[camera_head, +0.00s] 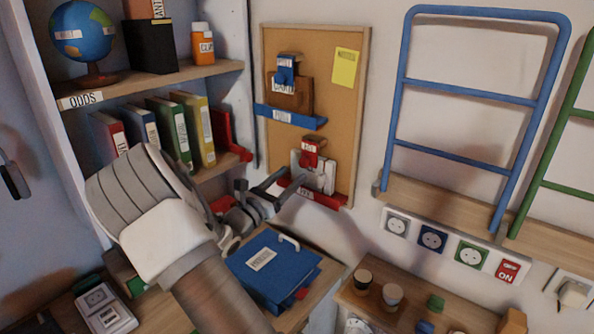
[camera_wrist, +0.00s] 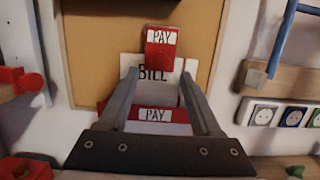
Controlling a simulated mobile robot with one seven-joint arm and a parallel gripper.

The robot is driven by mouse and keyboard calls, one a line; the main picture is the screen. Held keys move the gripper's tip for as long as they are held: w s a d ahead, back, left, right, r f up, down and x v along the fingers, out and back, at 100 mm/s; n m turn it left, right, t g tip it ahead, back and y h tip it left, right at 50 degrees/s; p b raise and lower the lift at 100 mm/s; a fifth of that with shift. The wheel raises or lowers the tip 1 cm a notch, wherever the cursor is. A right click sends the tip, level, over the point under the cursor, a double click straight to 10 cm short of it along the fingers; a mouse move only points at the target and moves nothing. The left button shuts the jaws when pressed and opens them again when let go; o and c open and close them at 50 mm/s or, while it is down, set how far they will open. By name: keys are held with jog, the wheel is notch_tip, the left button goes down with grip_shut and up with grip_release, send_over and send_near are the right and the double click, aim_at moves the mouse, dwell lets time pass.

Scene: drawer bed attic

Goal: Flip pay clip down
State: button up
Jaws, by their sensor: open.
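The red pay clip (camera_head: 313,146) is on the cork board (camera_head: 350,110), over the top of white bill papers (camera_head: 327,172). A red ledge (camera_wrist: 158,127) labelled PAY lies below the papers. My gripper (camera_head: 293,177) is open in front of the board. In the wrist view its fingertips (camera_wrist: 160,73) sit either side of the bill, just below the clip. I cannot tell whether they touch anything.
A blue clip (camera_head: 287,75) and blue ledge (camera_head: 288,117) are higher on the board, with a yellow note (camera_head: 346,66) beside them. A shelf (camera_head: 150,84) with binders stands left. A blue folder (camera_head: 272,270) lies below my gripper. Sockets (camera_head: 433,238) line the right wall.

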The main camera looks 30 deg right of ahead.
jog(key=v, duration=1.3)
jog(key=shift+s, duration=0.15)
